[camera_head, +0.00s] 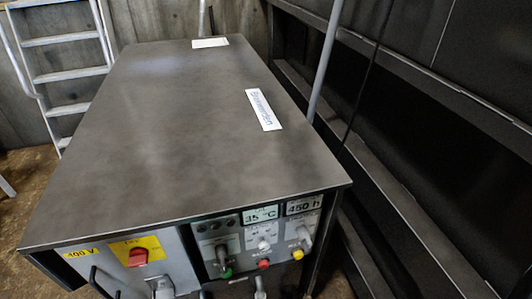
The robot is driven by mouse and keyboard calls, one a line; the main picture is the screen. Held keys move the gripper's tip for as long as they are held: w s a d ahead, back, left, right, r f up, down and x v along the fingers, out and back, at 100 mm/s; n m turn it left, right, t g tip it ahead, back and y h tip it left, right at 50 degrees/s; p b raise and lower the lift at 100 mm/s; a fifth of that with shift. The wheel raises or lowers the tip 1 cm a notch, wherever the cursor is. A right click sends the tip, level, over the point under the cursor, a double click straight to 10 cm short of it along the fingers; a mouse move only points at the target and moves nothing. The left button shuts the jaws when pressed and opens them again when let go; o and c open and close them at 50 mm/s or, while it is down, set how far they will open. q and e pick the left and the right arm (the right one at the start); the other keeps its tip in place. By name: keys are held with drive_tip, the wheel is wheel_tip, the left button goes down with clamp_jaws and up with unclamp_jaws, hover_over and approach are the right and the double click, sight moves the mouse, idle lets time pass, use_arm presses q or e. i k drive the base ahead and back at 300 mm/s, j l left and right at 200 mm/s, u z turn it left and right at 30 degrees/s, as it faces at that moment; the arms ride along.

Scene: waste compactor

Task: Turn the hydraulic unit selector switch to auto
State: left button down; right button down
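The hydraulic unit's control panel (243,247) is on the near face of a large dark metal cabinet, low in the head view. It carries several small light grey knobs: one at the left (222,254) above a green button, one in the middle (264,245) above a red button, and one at the right (304,237) above a yellow button. The labels are too small to read, so I cannot tell which knob is the selector or where it points. Neither of my grippers is recognisable in the view.
The cabinet's flat top (180,130) fills the middle. A red switch on a yellow plate (137,255) is left of the panel. Displays read 35 °C (262,214) and 450 h (304,205). A ladder (60,75) stands at the back left; dark metal structure (430,150) lines the right.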

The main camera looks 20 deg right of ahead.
sight(222, 254)
drive_tip(key=k+z, duration=0.2)
drive_tip(key=z, duration=0.2)
drive_tip(key=k+l+z, duration=0.1)
drive_tip(key=z, duration=0.35)
drive_tip(key=k, duration=0.1)
